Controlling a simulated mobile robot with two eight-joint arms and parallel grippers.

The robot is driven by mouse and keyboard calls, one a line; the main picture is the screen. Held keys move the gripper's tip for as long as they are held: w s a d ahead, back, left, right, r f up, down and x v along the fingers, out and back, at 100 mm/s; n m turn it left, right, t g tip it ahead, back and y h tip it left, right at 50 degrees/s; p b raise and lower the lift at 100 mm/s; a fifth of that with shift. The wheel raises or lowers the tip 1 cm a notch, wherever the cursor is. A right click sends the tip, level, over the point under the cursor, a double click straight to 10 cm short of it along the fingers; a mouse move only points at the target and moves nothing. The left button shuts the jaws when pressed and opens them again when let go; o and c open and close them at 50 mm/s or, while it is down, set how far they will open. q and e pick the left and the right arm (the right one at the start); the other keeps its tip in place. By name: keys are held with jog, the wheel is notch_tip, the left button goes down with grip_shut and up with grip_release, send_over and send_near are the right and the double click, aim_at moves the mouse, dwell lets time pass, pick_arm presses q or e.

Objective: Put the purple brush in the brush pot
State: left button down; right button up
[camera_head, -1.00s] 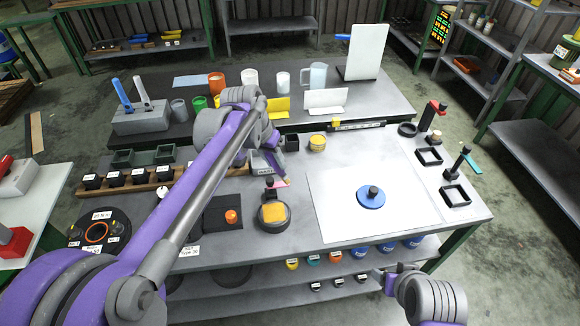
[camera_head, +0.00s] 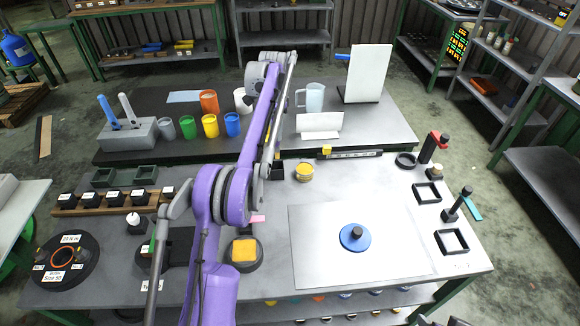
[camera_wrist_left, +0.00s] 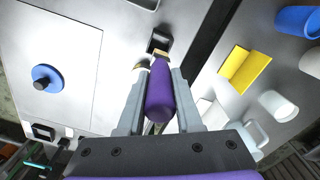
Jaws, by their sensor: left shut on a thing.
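The purple brush (camera_wrist_left: 160,95) is clamped between the two fingers of my left gripper (camera_wrist_left: 158,82) in the left wrist view. Its pale tan end points at a small black square box (camera_wrist_left: 158,40), apparently the brush pot. Whether the tip is over or inside the box is unclear. In the head view the black box (camera_head: 277,172) stands near the back edge of the front table, partly behind my left forearm. That forearm hides my left gripper and the brush there. Only a sliver of my right arm shows at the bottom right edge, its fingers unclear.
A yellow-lidded jar (camera_head: 304,171) stands right of the black box. Behind are a white card holder (camera_head: 320,125), a glass mug (camera_head: 312,97) and several coloured cups. A white sheet (camera_head: 310,240) with a blue disc (camera_head: 355,237) lies at the right.

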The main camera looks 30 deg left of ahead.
aim_at(275, 144)
pick_arm(q)
jog(key=f, duration=0.5)
jog(key=shift+s+a+f+b, duration=0.15)
jog(key=shift+s+f+b, duration=0.1)
jog(key=shift+s+b, duration=0.1)
jog(key=shift+w+f, duration=0.1)
jog(key=shift+f, duration=1.75)
pick_arm(e)
jog(key=shift+s+f, duration=0.7)
jog(key=shift+f, duration=0.2)
pick_arm(q)
jog(key=shift+f, duration=0.15)
jog(key=c, duration=0.6)
grip_release()
pick_arm(e)
jog(key=shift+f, duration=0.1)
